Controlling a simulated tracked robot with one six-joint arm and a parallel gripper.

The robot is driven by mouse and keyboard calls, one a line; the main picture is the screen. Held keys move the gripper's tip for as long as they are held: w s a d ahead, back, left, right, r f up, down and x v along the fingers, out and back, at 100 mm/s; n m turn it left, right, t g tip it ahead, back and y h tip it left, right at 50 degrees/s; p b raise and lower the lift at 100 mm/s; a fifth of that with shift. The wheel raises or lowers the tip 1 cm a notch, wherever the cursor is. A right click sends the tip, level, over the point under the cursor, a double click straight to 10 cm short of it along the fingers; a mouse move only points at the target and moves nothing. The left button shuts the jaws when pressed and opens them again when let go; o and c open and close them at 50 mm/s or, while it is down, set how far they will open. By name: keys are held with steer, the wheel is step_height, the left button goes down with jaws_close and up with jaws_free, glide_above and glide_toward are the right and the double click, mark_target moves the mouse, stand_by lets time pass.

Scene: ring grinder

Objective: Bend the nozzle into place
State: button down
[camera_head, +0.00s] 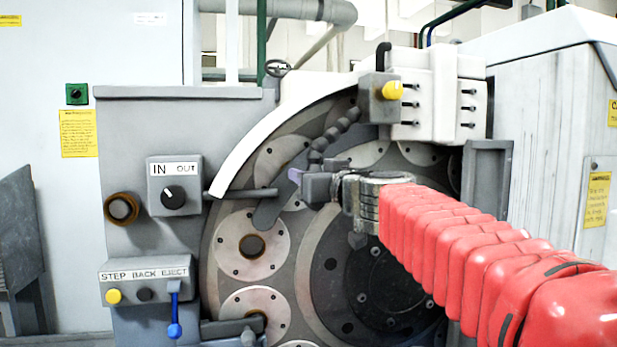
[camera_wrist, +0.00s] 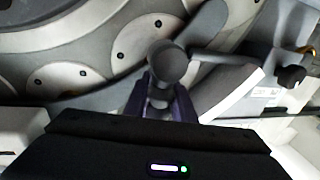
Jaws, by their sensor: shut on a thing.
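The nozzle (camera_head: 336,132) is a dark grey segmented hose on the grinder's face. It runs down and left from the block with the yellow knob, and its lower end reaches my gripper (camera_head: 303,178). In the wrist view the nozzle (camera_wrist: 167,66) shows as a round dark grey end with smaller segments below it. My gripper's purple fingers (camera_wrist: 160,106) stand on both sides of those segments and are shut on them. My gripper and wrist hide part of the nozzle's lower end in the head view.
A grey bar (camera_head: 244,193) sticks out just left of my gripper. Round plates with holes (camera_head: 232,233) lie behind it on the grinder's face. The IN/OUT switch box (camera_head: 173,183) and the STEP BACK EJECT panel (camera_head: 146,284) are at the left. A white curved guard (camera_head: 255,135) arches above.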

steer(key=shift+s+a+r+m+t, duration=0.15)
steer(key=shift+a+m, duration=0.25)
steer(key=shift+m, duration=0.65)
steer(key=shift+s+a+r+m+t, duration=0.15)
steer(key=shift+a+m+t, duration=0.2)
steer(key=shift+m, duration=0.75)
steer(key=shift+a+r+m+t, duration=0.15)
steer(key=shift+a+m, duration=0.3)
steer(key=shift+m, duration=0.6)
steer(key=c, duration=1.5)
jaws_free()
steer(key=v, duration=1.3)
steer(key=shift+s+d, duration=0.1)
steer(key=shift+s, duration=0.3)
